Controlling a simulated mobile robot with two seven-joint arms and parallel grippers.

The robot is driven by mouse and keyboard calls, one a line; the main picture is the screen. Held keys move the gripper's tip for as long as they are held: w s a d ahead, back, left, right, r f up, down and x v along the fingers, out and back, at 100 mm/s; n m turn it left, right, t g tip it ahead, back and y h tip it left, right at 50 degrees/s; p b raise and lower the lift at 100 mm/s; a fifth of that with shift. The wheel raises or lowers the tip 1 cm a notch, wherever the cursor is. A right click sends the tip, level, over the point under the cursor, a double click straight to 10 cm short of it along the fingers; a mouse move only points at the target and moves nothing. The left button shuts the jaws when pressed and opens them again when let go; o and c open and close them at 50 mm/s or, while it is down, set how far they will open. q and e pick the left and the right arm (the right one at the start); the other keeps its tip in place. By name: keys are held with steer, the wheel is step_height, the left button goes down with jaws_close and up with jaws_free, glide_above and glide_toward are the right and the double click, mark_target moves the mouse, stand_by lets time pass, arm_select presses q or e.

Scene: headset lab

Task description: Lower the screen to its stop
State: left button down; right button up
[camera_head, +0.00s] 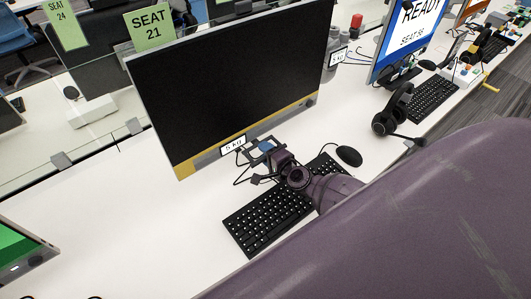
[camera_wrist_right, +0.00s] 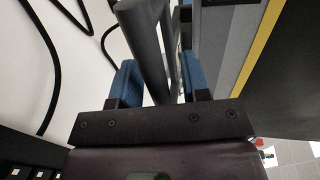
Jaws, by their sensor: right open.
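The screen (camera_head: 235,75) is a large dark monitor, tilted in the head view, with a grey and yellow lower edge and a "5 kg" tag. It stands raised above the white desk. My right gripper (camera_head: 260,148) is at its lower edge, near the tag, above the keyboard. In the right wrist view, the open blue fingers (camera_wrist_right: 160,78) stand apart, with a dark grey post (camera_wrist_right: 145,45) showing between them. I cannot tell whether they touch it. The screen's yellow-edged border (camera_wrist_right: 258,55) is at the right there. My left gripper is out of view.
A black keyboard (camera_head: 265,218) and mouse (camera_head: 349,156) lie on the white desk (camera_head: 150,225). Loose cables run by the gripper. A headset (camera_head: 392,112) and a "READY" monitor (camera_head: 408,35) stand to the right.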

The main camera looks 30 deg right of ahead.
steer(key=shift+w, duration=0.2)
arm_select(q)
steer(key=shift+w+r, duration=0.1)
arm_select(e)
jaws_close()
steer(key=shift+f, duration=0.1)
